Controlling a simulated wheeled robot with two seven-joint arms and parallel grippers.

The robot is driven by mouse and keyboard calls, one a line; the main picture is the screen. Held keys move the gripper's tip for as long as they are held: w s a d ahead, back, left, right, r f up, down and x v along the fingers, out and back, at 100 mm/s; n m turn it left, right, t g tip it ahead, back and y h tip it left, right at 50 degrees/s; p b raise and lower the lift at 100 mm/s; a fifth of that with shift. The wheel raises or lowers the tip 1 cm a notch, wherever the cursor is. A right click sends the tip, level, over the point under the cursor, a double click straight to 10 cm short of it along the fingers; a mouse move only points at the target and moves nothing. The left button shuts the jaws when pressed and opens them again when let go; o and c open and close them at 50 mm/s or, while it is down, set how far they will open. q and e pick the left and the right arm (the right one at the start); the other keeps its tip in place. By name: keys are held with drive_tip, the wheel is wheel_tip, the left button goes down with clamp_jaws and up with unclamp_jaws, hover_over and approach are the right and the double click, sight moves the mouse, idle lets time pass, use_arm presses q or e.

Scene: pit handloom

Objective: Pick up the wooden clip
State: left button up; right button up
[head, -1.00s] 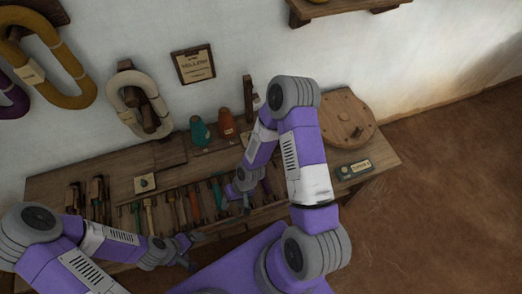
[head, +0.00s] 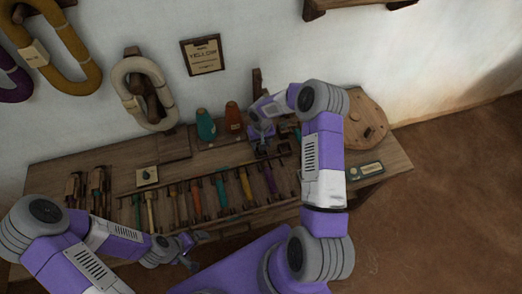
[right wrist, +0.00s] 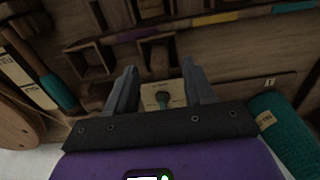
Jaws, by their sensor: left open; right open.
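My right gripper (head: 262,147) is open and points down over the back right of the bench, right of the orange cone (head: 233,117). I cannot tell surely which piece is the wooden clip. My left gripper (head: 190,250) is open and empty near the bench's front edge.
A teal cone (head: 206,125) stands at the back; it also shows in the right wrist view (right wrist: 275,130). A row of coloured tools (head: 220,192) lies along the front. A round wooden disc (head: 365,118) and a small labelled box (head: 365,170) are at the right.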

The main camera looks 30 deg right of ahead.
wheel_tip(320, 180, down, 2)
drive_tip(key=shift+f, duration=0.1)
clamp_jaws()
idle(0.4)
wheel_tip(320, 180, up, 10)
drive_tip(key=shift+r+p, duration=0.1)
drive_tip(key=shift+p, duration=0.65)
